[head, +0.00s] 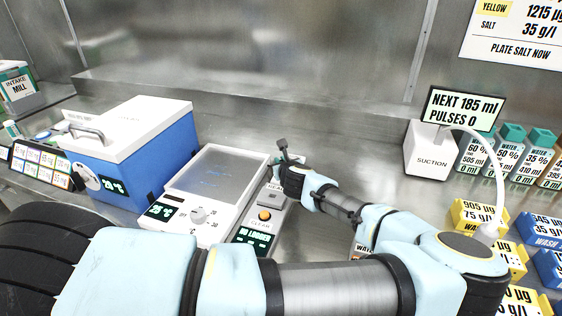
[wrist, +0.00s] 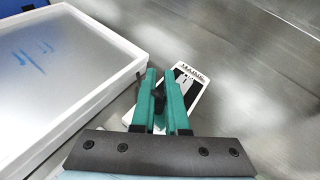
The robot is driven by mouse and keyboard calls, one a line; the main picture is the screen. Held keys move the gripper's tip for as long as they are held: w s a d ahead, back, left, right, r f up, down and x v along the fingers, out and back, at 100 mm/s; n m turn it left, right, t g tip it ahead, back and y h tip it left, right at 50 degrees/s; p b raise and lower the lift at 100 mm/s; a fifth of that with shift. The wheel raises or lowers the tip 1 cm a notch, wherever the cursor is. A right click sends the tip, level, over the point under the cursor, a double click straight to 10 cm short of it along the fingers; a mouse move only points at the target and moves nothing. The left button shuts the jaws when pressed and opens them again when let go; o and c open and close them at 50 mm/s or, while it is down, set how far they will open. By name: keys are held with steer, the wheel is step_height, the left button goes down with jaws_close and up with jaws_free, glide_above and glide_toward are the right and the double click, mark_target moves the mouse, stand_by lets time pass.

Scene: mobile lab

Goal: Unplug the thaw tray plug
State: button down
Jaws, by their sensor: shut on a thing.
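The thaw tray (head: 218,172) is a white unit with a grey top plate, a knob and a small display, left of my gripper (head: 281,160) in the head view. Its top plate (wrist: 60,75) also fills the left of the wrist view. In the wrist view, the teal fingers of my gripper (wrist: 161,82) are shut on a small dark plug (wrist: 160,100). A white block with a label (wrist: 191,82) lies under and beside the fingers. The fingers hide part of the plug and block, so I cannot tell whether the plug sits in it.
A blue box with a white lid (head: 130,150) stands left of the tray. A panel with an orange button (head: 264,215) is just in front of my gripper. A white suction unit (head: 430,150) and several labelled containers stand at the right. The steel bench (head: 330,150) behind my gripper is clear.

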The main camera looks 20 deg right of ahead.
steer(key=shift+r, duration=0.3)
stand_by(0.5)
steer(key=shift+s+a+r+p, duration=0.15)
steer(key=shift+r+p, duration=0.55)
steer(key=shift+r, duration=0.15)
steer(key=shift+s+a+r+p, duration=0.15)
steer(key=shift+r+p, duration=0.55)
steer(key=shift+r, duration=0.1)
